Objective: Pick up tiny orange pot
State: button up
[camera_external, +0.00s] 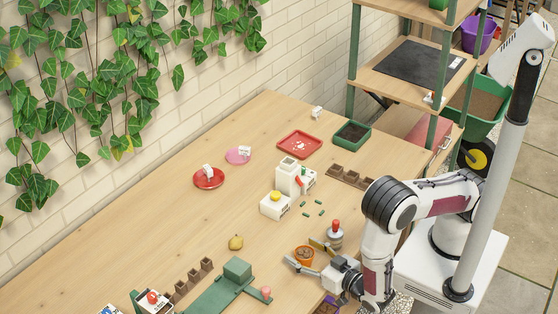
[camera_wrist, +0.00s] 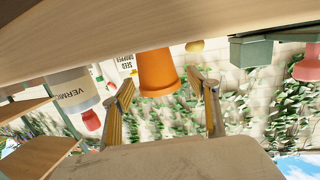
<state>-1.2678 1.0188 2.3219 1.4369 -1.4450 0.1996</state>
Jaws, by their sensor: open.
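The tiny orange pot (camera_external: 303,256) stands upright on the wooden table near its front edge, with dark contents showing at its top. It also shows in the wrist view (camera_wrist: 158,74), where the picture is upside down. My gripper (camera_external: 308,257) is open and low over the table, its two fingers pointing toward the pot. In the wrist view my gripper (camera_wrist: 162,86) has one finger on each side of the pot, with gaps visible. The pot sits around the fingertips; I cannot tell how deep between them it is.
A shaker with a red knob (camera_external: 336,236) stands close beside one finger; its vermiculite label shows in the wrist view (camera_wrist: 72,92).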

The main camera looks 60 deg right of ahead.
aim_at(306, 256)
jog(key=c, duration=1.3)
jog(key=shift+o, duration=0.2)
jog(key=shift+r, duration=0.15)
jog(key=shift+r, duration=4.85)
